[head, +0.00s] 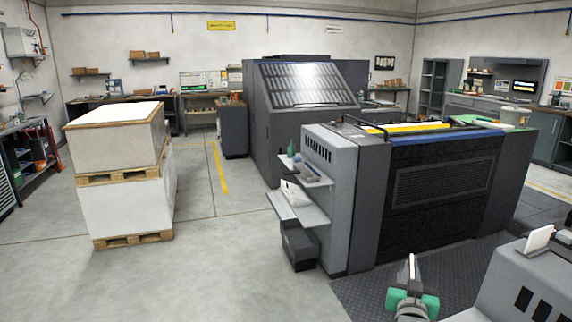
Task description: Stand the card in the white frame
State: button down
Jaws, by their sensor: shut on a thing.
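My gripper (411,290) is at the bottom, right of centre, with green parts on both sides. It is shut on a thin, upright pale piece (412,266), seen nearly edge-on, which looks like the card. A white, tilted, slab-like thing (538,239) stands on the grey unit at the lower right, to the right of my gripper and apart from it. It may be the white frame, but I cannot make out its form. Another white thing (293,193) leans on the side shelf of the dark machine, and I cannot tell what it is.
The grey unit (520,285) fills the lower right corner. The large dark machine (440,190) stands beyond my gripper, with shelves (300,214) on its left side. A pallet stack (118,190) stands at the left. The floor (215,265) between is clear.

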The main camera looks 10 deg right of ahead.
jog(key=s+a+f+n+t+y+p, duration=0.1)
jog(key=a+f+n+y, duration=0.1)
jog(key=a, duration=0.5)
jog(key=s+a+f+n+t+y+p, duration=0.1)
jog(key=a+y, duration=0.1)
jog(key=a, duration=0.5)
jog(key=s+a+r+n+y, duration=0.1)
jog(key=a+r+y, duration=0.1)
jog(key=a, duration=0.4)
jog(key=s+a+r+n+y+p, duration=0.1)
jog(key=s+a+r+n+y, duration=0.1)
jog(key=a+r, duration=0.2)
jog(key=shift+s+a+r+y+p, duration=0.3)
jog(key=shift+a+r+y, duration=0.1)
jog(key=shift+a, duration=0.6)
jog(key=shift+a, duration=0.1)
